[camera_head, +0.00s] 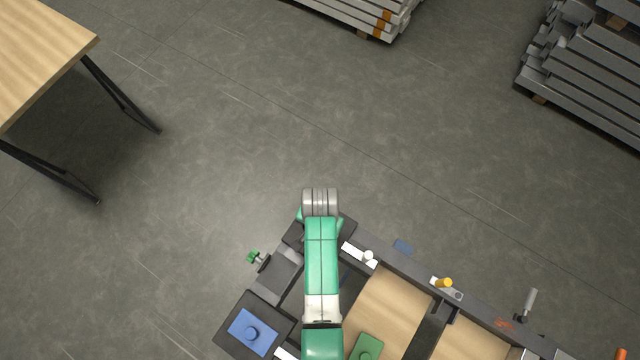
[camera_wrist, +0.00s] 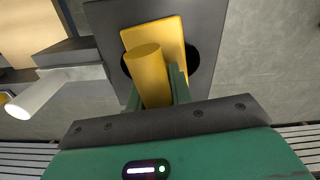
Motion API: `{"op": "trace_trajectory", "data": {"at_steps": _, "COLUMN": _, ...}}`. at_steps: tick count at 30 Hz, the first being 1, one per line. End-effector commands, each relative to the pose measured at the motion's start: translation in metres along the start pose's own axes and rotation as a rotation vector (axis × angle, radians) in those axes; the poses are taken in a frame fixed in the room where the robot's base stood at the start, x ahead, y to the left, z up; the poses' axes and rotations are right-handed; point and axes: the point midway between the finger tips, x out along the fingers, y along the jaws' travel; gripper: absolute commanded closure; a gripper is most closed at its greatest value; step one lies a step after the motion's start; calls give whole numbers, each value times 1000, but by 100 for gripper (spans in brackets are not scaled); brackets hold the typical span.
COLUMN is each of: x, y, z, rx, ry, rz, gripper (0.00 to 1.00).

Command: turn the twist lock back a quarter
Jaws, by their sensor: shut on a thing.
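The yellow twist lock (camera_wrist: 148,72) fills the upper middle of the wrist view. It has a round post and a flat yellow plate behind it, over a dark round opening in a grey plate (camera_wrist: 207,22). My gripper (camera_wrist: 163,84) is shut on the twist lock; a green finger shows just right of the post, and the other is mostly hidden. In the head view my arm covers the gripper and this twist lock.
The dark container frame (camera_head: 405,278) holds a white knob (camera_head: 369,256), another yellow knob (camera_head: 444,283), and a grey handle (camera_head: 530,299). A green knob (camera_head: 254,257) sticks out left.

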Motion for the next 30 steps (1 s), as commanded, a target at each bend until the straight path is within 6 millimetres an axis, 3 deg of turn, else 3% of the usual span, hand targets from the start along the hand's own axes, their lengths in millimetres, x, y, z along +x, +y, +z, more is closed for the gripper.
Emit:
{"op": "trace_trajectory", "data": {"at_steps": 6, "x": -2, "y": 0, "z": 0, "rx": -215, "ry": -1, "rz": 0, "gripper": 100}}
{"op": "trace_trajectory", "data": {"at_steps": 15, "x": -1, "y": 0, "z": 0, "rx": -247, "ry": 0, "rz": 0, "gripper": 100}}
{"op": "trace_trajectory", "data": {"at_steps": 24, "x": -1, "y": -1, "z": 0, "rx": -599, "ry": 0, "rz": 0, "gripper": 100}}
{"op": "trace_trajectory", "data": {"at_steps": 30, "x": 0, "y": -1, "z": 0, "rx": -618, "ry": 1, "rz": 0, "gripper": 100}}
